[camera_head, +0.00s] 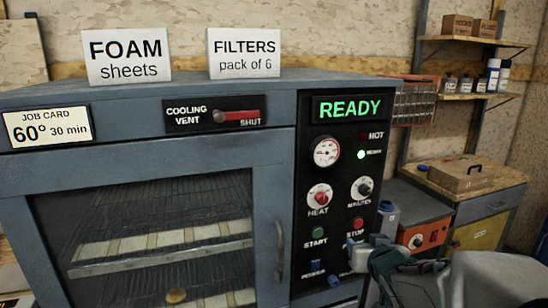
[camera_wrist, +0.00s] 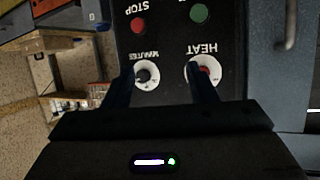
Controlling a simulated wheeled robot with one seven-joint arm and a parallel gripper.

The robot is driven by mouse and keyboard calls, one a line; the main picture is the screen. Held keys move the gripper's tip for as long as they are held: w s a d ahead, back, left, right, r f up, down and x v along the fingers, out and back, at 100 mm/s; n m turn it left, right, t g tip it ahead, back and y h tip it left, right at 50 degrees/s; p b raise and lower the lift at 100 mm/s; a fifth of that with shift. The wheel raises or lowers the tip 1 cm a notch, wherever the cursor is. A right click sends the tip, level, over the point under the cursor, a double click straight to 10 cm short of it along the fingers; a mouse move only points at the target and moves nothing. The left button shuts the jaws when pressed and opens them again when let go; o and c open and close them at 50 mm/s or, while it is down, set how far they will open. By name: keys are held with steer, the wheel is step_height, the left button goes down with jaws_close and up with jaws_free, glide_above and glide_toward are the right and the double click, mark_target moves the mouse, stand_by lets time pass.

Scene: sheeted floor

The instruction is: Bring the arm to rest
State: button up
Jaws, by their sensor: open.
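My gripper (camera_wrist: 160,72) is open and empty in the wrist view. Its two fingers point at the oven's black control panel (camera_wrist: 168,50), which appears upside down there. The minutes knob (camera_wrist: 147,75) and the heat knob (camera_wrist: 206,73) show near the fingertips; I cannot tell whether anything touches. In the head view my gripper (camera_head: 368,254) is at the lower right, in front of the panel's lower right corner. My arm runs down to the bottom edge of the picture.
The large blue-grey oven (camera_head: 265,190) fills the left and middle, with a vertical door handle (camera_head: 279,250). Its display (camera_head: 350,109) reads READY. Two white signs stand on top. A workbench with a wooden case (camera_head: 460,175) and a wall shelf (camera_head: 470,97) are at the right.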

steer(key=s+a+f+g, duration=0.1)
steer(key=s+a+g, duration=0.1)
steer(key=s, duration=0.5)
steer(key=s+a+f+g+p, duration=0.1)
steer(key=s+a+g, duration=0.1)
steer(key=s+g, duration=0.3)
steer(key=s+a+f+g, duration=0.2)
steer(key=s+g, duration=0.1)
steer(key=s, duration=0.6)
steer(key=shift+a+n+g, duration=0.3)
steer(key=shift+a+g, duration=0.05)
steer(key=shift+g, duration=0.05)
